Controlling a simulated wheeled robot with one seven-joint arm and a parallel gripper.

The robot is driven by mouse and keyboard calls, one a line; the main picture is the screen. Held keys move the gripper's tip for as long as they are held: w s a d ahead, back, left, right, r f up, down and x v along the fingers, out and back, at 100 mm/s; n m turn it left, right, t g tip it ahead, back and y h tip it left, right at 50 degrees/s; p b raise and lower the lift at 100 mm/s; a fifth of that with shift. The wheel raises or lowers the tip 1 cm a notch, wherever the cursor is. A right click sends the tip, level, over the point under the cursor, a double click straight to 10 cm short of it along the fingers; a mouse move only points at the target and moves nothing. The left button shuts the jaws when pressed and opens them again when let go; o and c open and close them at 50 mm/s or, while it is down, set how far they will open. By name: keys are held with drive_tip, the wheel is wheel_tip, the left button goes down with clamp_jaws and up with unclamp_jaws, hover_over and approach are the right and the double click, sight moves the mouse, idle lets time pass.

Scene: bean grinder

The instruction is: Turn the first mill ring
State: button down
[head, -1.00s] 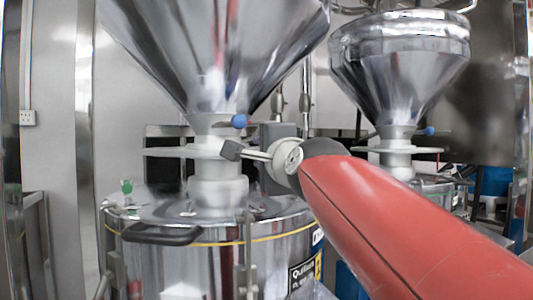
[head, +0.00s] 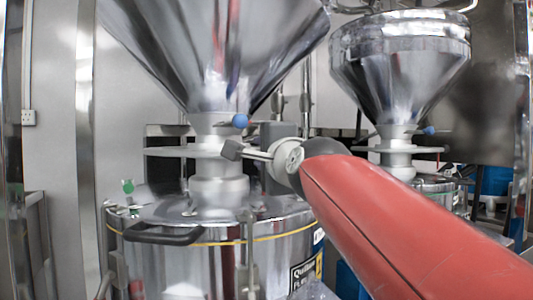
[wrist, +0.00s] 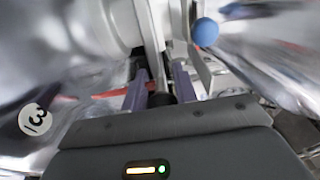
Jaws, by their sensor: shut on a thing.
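The first mill ring (head: 168,151) is a flat pale grey disc around the neck under the large near hopper. It lies level. My gripper (head: 236,151) is at its right side, at the end of my red arm. In the wrist view my two fingers (wrist: 160,88) point away from the camera, with the ring's thin edge (wrist: 153,40) between them. The gripper is shut on the ring. The exact contact is small and partly hidden in the head view.
The near steel hopper (head: 205,50) hangs above the ring, and a blue-knobbed lever (head: 239,121) sits just over it. A steel drum (head: 180,265) with a black handle (head: 162,236) stands below. A second mill hopper (head: 400,70) with its own ring is at the right.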

drive_tip(key=shift+s+a, duration=0.1)
drive_tip(key=shift+a, duration=0.05)
drive_tip(key=c, duration=1.3)
unclamp_jaws()
drive_tip(key=shift+o, duration=0.9)
drive_tip(key=b+v, duration=0.2)
drive_tip(key=v, duration=0.5)
drive_tip(key=shift+s, duration=0.35)
drive_tip(key=shift+f, duration=0.1)
